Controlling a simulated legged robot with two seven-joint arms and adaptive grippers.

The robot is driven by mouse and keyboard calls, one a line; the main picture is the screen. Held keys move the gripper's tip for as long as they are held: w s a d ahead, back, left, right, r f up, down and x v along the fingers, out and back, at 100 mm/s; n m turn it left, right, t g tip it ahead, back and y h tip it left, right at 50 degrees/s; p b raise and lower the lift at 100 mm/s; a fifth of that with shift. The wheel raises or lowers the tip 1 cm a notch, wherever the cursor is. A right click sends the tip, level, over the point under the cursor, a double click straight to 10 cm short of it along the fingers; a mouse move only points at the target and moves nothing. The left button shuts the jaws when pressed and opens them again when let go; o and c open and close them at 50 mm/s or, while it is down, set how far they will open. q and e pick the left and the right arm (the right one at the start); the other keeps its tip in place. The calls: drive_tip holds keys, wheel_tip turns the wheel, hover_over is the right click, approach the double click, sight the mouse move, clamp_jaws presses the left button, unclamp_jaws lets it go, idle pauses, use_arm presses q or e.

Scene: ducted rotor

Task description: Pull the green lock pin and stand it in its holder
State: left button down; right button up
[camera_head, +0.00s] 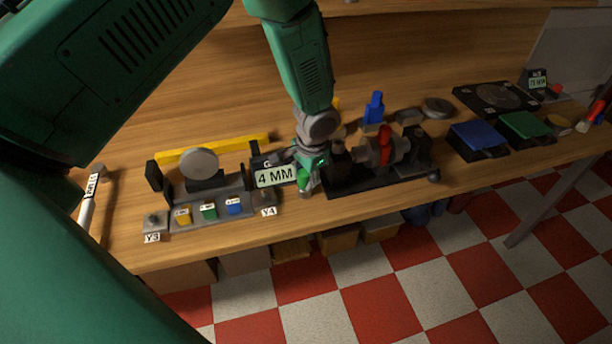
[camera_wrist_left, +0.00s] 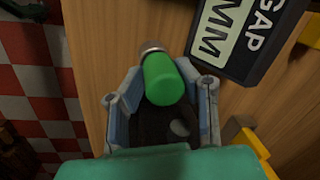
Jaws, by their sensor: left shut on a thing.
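The green lock pin (camera_head: 304,184) is between the fingers of my left gripper (camera_head: 311,165), which is shut on it. In the left wrist view the pin (camera_wrist_left: 163,80) has a green round body and a grey metal end, and sits between the two fingers of the gripper (camera_wrist_left: 160,98). The rotor unit (camera_head: 385,150), on a dark base with a red part, is just right of the gripper. A small block labelled Y4 (camera_head: 268,198) lies just left of the pin. I cannot tell which block is the pin's holder. My right gripper is not in view.
A "GAP 4 MM" sign (camera_head: 274,177) stands close to the gripper; it also shows in the wrist view (camera_wrist_left: 240,35). A grey rack (camera_head: 213,212) with yellow, green and blue pieces and a Y3 block (camera_head: 154,222) is left. Blue (camera_head: 478,137) and green (camera_head: 524,125) pads lie right.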

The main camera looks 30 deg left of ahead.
use_arm(q)
drive_tip(key=shift+f, duration=0.4)
drive_tip(key=c, duration=1.1)
unclamp_jaws()
drive_tip(key=shift+c, duration=0.2)
drive_tip(key=shift+r, duration=0.15)
drive_tip(key=shift+r, duration=0.3)
wheel_tip(320, 180, up, 11)
drive_tip(key=d, duration=0.2)
drive_tip(key=shift+s, duration=0.25)
